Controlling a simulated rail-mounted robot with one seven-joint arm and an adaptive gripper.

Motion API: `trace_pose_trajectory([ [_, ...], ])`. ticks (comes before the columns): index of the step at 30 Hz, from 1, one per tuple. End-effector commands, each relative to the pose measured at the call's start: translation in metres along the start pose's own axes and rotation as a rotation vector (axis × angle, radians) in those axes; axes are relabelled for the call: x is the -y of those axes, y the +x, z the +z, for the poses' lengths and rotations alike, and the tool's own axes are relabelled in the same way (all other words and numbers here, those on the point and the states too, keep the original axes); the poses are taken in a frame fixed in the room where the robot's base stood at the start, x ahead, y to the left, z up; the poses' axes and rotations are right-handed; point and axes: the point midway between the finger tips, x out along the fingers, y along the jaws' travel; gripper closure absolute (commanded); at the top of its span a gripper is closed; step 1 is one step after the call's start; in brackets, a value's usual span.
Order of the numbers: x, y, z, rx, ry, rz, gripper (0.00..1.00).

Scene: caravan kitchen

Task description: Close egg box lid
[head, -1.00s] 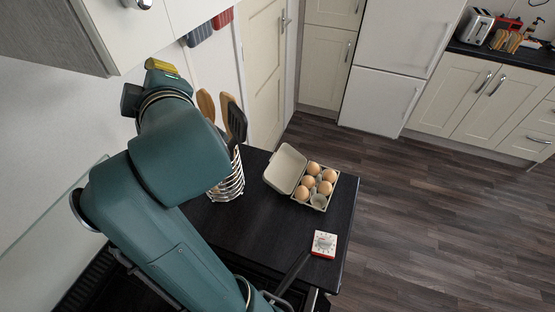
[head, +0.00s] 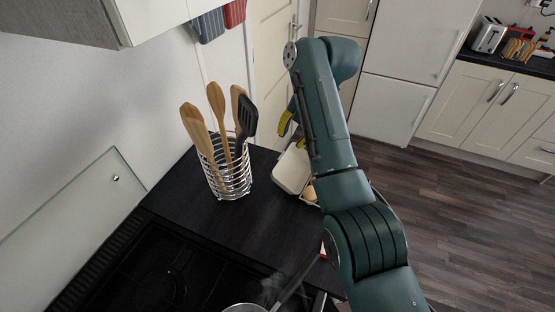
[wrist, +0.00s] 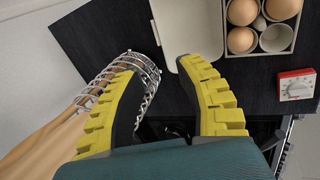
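The egg box stands open on the black counter. Its lid (head: 291,170) is folded back to the left in the head view, and the lid (wrist: 187,28) also shows in the wrist view. The tray (wrist: 290,47) holds brown eggs (wrist: 241,40); my arm hides most of it in the head view. My gripper (wrist: 160,68) has yellow ribbed fingers spread apart with nothing between them. In the wrist view its right fingertip overlaps the lid's near edge; I cannot tell whether they touch. In the head view a yellow finger (head: 285,123) shows behind the lid.
A wire utensil holder (head: 226,172) with wooden spoons and a black spatula stands left of the egg box, close to my left finger in the wrist view. A red-and-white timer (wrist: 296,86) sits right. A pan (head: 245,307) is at the front.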

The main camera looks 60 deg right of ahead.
Motion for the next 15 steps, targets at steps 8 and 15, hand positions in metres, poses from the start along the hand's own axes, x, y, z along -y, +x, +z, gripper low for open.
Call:
trace_pose_trajectory([
  [8, 0.0, 0.068, -0.001, -0.002, 0.002, -0.003, 0.64],
  [15, -0.001, 0.11, 0.0, 0.002, 0.001, 0.0, 0.64],
])
